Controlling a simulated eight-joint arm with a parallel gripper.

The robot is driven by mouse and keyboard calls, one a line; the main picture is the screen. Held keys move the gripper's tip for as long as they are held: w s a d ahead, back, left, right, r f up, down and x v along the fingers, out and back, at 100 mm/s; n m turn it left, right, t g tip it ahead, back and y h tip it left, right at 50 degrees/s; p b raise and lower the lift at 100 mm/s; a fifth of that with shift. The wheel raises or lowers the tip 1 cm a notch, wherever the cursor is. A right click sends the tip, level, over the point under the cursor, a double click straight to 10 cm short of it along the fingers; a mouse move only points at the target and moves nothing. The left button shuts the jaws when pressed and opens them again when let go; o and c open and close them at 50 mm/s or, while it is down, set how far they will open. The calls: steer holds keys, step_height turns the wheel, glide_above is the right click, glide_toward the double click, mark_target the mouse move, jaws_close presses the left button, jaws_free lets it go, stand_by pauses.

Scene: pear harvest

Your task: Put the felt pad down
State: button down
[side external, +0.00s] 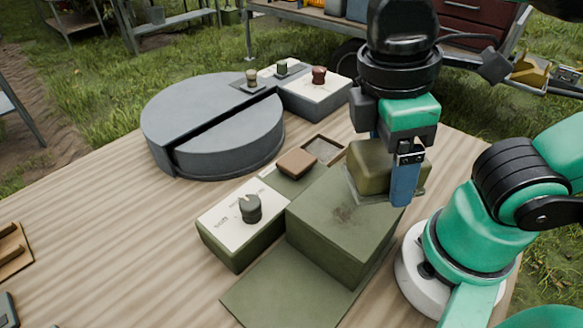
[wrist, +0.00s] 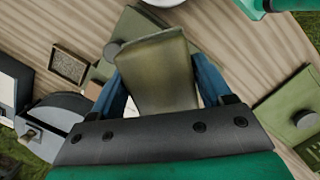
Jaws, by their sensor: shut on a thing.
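The felt pad (side external: 370,168) looks like an olive-brown block with a thin grey layer along its bottom edge. My gripper (side external: 385,178) is shut on it from above, with one blue finger showing on its near right side. The pad is at the far right top corner of a large olive box (side external: 338,222), roughly level; I cannot tell whether it touches the box. In the wrist view the pad (wrist: 155,75) sits between both blue fingers of my gripper (wrist: 160,88) and hides what is under it.
Left of the box is a control box with a dark knob (side external: 250,208). Behind are a brown block (side external: 297,163) and a small grainy tray (side external: 323,148). A grey round split platform (side external: 215,118) and a white-topped box (side external: 316,95) stand farther back. The table's left side is mostly clear.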

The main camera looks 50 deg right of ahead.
steer(key=shift+w, duration=0.1)
steer(key=shift+w+r, duration=0.25)
steer(key=shift+w, duration=0.05)
steer(key=w+d+r+m+y, duration=0.25)
steer(key=w+d+m, duration=0.75)
steer(key=w+d, duration=0.7)
steer(key=shift+g+h, duration=0.3)
steer(key=shift+h, duration=0.15)
steer(key=f, duration=1.2)
steer(key=w+f, duration=0.1)
steer(key=f, duration=0.5)
steer(key=shift+a+f, duration=0.3)
steer(key=shift+f, duration=0.1)
steer(key=shift+f, duration=0.4)
steer(key=shift+f, duration=0.1)
